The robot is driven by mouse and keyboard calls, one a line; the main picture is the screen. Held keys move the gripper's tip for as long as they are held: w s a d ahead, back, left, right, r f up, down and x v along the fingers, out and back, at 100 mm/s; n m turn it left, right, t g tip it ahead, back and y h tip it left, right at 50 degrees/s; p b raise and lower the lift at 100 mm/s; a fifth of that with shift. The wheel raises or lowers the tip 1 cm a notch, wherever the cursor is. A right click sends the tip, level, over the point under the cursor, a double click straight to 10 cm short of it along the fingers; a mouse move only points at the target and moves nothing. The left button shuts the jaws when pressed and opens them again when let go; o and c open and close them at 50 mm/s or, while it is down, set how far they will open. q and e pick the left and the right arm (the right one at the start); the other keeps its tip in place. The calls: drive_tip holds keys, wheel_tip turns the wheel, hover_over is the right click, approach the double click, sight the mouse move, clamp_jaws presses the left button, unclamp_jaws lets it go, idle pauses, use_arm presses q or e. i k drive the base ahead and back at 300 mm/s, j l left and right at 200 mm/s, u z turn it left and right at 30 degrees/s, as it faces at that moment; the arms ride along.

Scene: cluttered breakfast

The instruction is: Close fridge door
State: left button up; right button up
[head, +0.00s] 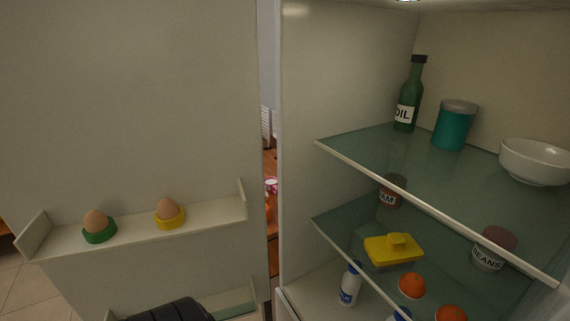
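The fridge door (130,120) stands open at the left, with its inner face toward me. A door shelf (215,222) holds an egg in a green cup (98,232) and an egg in a yellow cup (170,220). The open fridge body (345,90) is at the right, and a narrow gap by the hinge side separates it from the door. A dark ribbed shape (170,311) is at the bottom edge in front of a lower door shelf (232,303); I cannot tell what it is. Neither of my grippers can be made out.
Glass shelves hold an oil bottle (408,95), a teal jar (455,125), a white bowl (535,162), labelled jars (494,248), a yellow butter dish (394,250), oranges (412,285) and a white-blue bottle (350,284). Tiled floor (32,285) shows at lower left.

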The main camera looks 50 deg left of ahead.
sight(116, 109)
drive_tip(key=k+u, duration=0.1)
drive_tip(key=u, duration=0.3)
drive_tip(key=k+j+u, duration=0.1)
drive_tip(key=u, duration=0.75)
drive_tip(key=k+j+u, duration=0.2)
drive_tip(key=j, duration=0.3)
drive_tip(key=j+u, duration=0.15)
drive_tip(key=j, duration=0.35)
drive_tip(key=i+j+z, duration=0.1)
drive_tip(key=j+z, duration=1.1)
drive_tip(key=j, duration=0.2)
drive_tip(key=j+z, duration=0.7)
drive_tip(key=j, duration=0.3)
drive_tip(key=j+z, duration=0.3)
drive_tip(key=j, duration=0.3)
drive_tip(key=k+j+z, duration=0.1)
drive_tip(key=j+z, duration=0.15)
drive_tip(key=j, duration=0.3)
drive_tip(key=k+j+z, duration=0.15)
drive_tip(key=j+z, duration=0.15)
drive_tip(key=j, duration=0.25)
